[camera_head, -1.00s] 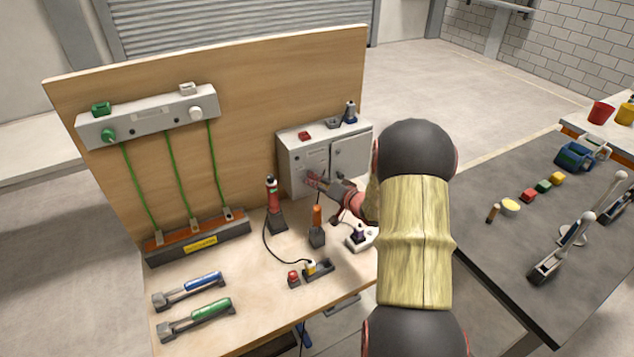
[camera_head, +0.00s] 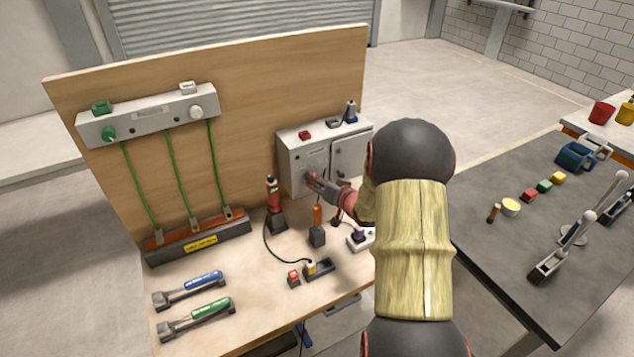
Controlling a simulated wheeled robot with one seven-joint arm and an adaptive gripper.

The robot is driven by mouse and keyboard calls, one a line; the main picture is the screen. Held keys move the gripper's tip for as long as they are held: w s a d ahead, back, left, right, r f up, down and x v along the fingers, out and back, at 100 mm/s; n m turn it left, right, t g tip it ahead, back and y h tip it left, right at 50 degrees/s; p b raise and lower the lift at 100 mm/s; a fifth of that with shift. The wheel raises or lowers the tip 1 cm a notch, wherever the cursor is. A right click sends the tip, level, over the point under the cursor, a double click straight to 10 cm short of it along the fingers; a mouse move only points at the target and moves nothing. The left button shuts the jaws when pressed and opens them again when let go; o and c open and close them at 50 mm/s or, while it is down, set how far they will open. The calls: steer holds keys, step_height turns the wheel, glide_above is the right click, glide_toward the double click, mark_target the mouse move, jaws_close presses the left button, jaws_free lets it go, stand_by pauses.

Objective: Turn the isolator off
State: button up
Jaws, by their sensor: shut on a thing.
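The grey isolator box (camera_head: 290,154) stands at the back right of the wooden bench, against the upright board. Its left front panel carries a label, and a door (camera_head: 350,152) is to the right. My gripper (camera_head: 311,179) reaches in from the right, with its fingertips at the lower part of the left panel. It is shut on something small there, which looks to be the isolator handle. The fingers hide the handle, so I cannot tell its angle.
A red tool (camera_head: 272,194) in a dark stand and an orange-handled item (camera_head: 317,215) stand close below my gripper. A white socket block (camera_head: 360,238) is under my arm. A blue-handled tool (camera_head: 200,283) and a green-handled tool (camera_head: 208,308) lie front left.

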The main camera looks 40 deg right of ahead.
steer(key=o, duration=1.1)
steer(key=shift+o, duration=0.3)
steer(key=v, duration=1.2)
